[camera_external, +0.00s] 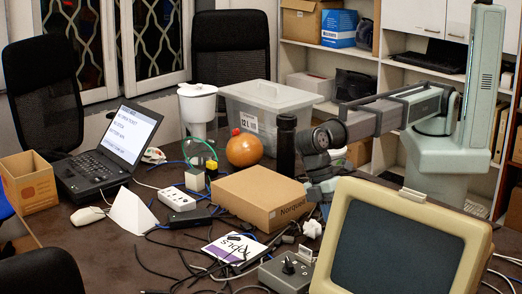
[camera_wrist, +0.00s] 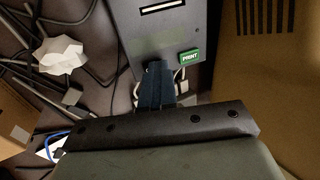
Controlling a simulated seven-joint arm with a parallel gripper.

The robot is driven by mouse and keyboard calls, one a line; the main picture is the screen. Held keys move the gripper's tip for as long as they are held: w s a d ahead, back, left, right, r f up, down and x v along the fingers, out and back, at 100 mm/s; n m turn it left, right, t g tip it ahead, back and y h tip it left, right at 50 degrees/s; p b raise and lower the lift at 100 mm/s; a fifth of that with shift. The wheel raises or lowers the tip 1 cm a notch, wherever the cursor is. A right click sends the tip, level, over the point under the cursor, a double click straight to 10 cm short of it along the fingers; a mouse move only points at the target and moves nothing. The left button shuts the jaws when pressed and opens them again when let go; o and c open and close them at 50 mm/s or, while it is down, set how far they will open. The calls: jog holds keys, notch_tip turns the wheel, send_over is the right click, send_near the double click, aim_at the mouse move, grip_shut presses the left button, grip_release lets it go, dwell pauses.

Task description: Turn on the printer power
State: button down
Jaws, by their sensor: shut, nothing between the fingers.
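A grey box (camera_external: 283,274) with a small black switch (camera_external: 289,267) on top stands at the table's front, left of the beige monitor. The wrist view shows a grey panel (camera_wrist: 172,30) with a pale slot and a green PRINT label (camera_wrist: 190,57), likely the same box. My gripper (camera_external: 325,212) points down behind the monitor's top left, beside the cardboard box. In the wrist view my gripper (camera_wrist: 156,72) is shut and empty, its blue-black fingers over the panel's near edge, left of the label. I see no switch in the wrist view; the fingers may hide it.
The beige monitor (camera_external: 398,240) stands close on the right; its vented casing (camera_wrist: 265,60) fills the wrist view's right side. A cardboard box (camera_external: 262,196) lies behind the grey box. Loose black cables (camera_external: 185,262) and a white sheet (camera_external: 235,247) cover the table to the left.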

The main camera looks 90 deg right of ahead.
jog(key=shift+w+d+f, duration=0.1)
jog(key=shift+d+f, duration=0.15)
jog(key=shift+f, duration=0.05)
jog(key=a+v, duration=0.1)
jog(key=v, duration=1.3)
jog(key=shift+s+r, duration=0.3)
jog(key=shift+r, duration=0.15)
jog(key=shift+d, duration=0.1)
jog(key=shift+w+f, duration=0.1)
jog(key=shift+f, duration=0.1)
jog(key=shift+f, duration=0.1)
jog(key=x, duration=1.4)
jog(key=shift+s+a+r, duration=0.2)
jog(key=shift+a, duration=0.05)
